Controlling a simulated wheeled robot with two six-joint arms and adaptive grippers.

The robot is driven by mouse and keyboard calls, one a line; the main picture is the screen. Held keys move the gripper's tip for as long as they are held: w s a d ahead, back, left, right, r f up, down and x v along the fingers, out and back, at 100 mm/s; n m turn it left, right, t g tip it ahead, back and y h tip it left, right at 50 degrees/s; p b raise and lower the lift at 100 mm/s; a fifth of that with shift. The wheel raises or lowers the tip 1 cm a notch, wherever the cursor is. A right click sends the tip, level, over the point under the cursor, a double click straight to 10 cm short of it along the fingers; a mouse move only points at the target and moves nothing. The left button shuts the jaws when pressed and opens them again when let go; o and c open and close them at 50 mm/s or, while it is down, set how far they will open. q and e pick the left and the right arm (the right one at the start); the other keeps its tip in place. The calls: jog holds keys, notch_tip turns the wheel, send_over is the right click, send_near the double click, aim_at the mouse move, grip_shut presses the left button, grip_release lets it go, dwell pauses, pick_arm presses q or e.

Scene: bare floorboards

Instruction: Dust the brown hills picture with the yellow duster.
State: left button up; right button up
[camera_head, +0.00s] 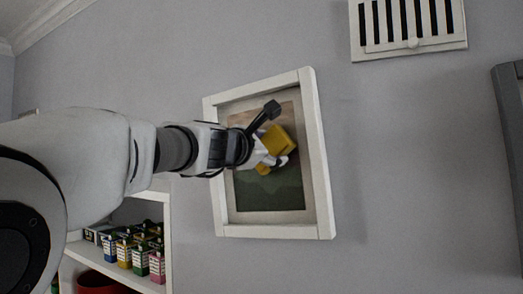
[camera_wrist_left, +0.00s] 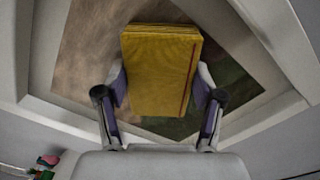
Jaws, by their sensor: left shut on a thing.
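The picture (camera_head: 285,207) hangs on the wall in a white frame, with brown hills above and dark green below. It also shows in the left wrist view (camera_wrist_left: 85,42), close behind the duster. The yellow duster (camera_head: 277,138) is a block-like thing in front of the picture's middle. My left gripper (camera_head: 269,155) is shut on it; the left wrist view shows a finger of the gripper (camera_wrist_left: 160,92) on each side of the duster (camera_wrist_left: 160,70). Whether the duster touches the picture, I cannot tell. My right gripper is not in view.
A white vent (camera_head: 409,28) is on the wall at upper right. A dark grey frame edge (camera_head: 508,150) is at far right. A white shelf (camera_head: 160,215) with several small colored cartons (camera_head: 140,258) and a red pot (camera_head: 95,282) stands below my left arm.

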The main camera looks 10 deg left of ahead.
pick_arm(q)
jog(key=shift+s+d+r, duration=0.1)
jog(key=shift+s+d, duration=0.15)
jog(key=shift+d, duration=0.35)
jog(key=shift+s+d+r, duration=0.1)
jog(key=shift+s+d, duration=0.15)
jog(key=shift+d, duration=0.35)
jog(key=shift+s+a+f+b, duration=0.25)
jog(key=shift+s+a+b, duration=0.1)
jog(key=shift+b, duration=0.1)
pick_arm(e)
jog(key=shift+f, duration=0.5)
pick_arm(q)
jog(key=shift+b+v, duration=0.45)
jog(key=shift+v, duration=0.45)
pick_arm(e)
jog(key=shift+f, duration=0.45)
pick_arm(q)
jog(key=shift+s+r, duration=0.2)
jog(key=shift+s, duration=0.05)
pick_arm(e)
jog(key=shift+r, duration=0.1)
pick_arm(q)
jog(key=shift+w+f, duration=0.1)
jog(key=shift+w, duration=0.1)
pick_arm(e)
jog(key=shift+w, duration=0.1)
